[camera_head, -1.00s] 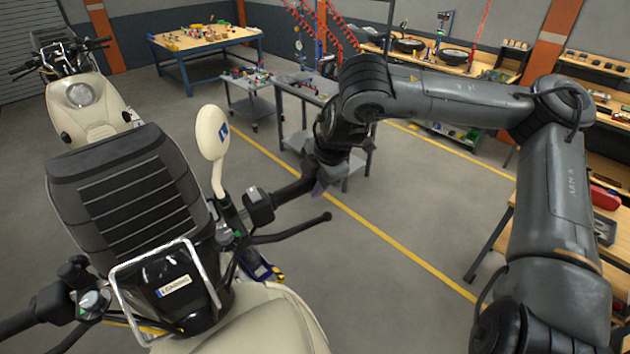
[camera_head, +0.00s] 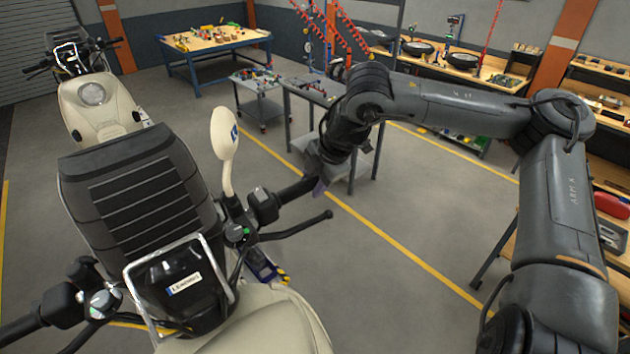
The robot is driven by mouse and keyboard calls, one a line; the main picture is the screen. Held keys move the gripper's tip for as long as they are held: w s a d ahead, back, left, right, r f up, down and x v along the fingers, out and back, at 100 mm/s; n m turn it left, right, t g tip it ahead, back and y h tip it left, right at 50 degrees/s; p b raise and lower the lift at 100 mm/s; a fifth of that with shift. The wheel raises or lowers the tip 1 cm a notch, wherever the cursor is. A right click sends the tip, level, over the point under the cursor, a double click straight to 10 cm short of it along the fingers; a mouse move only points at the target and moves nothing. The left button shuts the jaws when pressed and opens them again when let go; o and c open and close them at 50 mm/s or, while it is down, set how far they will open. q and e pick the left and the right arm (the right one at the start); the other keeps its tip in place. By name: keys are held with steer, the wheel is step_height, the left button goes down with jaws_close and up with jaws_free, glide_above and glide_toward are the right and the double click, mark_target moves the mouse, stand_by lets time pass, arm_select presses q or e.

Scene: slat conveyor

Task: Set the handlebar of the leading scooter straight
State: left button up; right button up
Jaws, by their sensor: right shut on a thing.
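The leading scooter is the near one, with a cream body (camera_head: 275,322), a black ribbed windscreen (camera_head: 140,200) and a cream mirror (camera_head: 225,135). Its handlebar runs from the left grip (camera_head: 25,328), at the lower left, to the right grip (camera_head: 297,189), at the middle, which lies farther up the picture. My right gripper (camera_head: 316,180) is shut on the end of the right grip; its fingers are partly hidden by the wrist. My left gripper is not in view.
A second cream scooter (camera_head: 95,105) stands at the far left. A grey cart (camera_head: 258,82), a grey table (camera_head: 325,97) and a blue workbench (camera_head: 215,45) stand behind. Wooden benches line the right side. Open floor with a yellow line (camera_head: 400,255) lies between.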

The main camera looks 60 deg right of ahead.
mark_target(306, 180)
steer(key=shift+w+f, duration=0.1)
steer(key=shift+f, duration=0.05)
steer(key=shift+w+d+f+n+y+p, duration=0.3)
steer(key=shift+w+d+f+p, duration=0.1)
steer(key=shift+w, duration=0.2)
steer(key=shift+w+d+f+n+y, duration=0.15)
steer(key=shift+w+d+f, duration=0.1)
steer(key=shift+w, duration=0.2)
steer(key=shift+w+d+f+n+y, duration=0.15)
steer(key=shift+w+f, duration=0.1)
steer(key=shift+w, duration=0.2)
steer(key=o, duration=1.2)
steer(key=shift+c, duration=0.2)
steer(key=shift+r, duration=0.1)
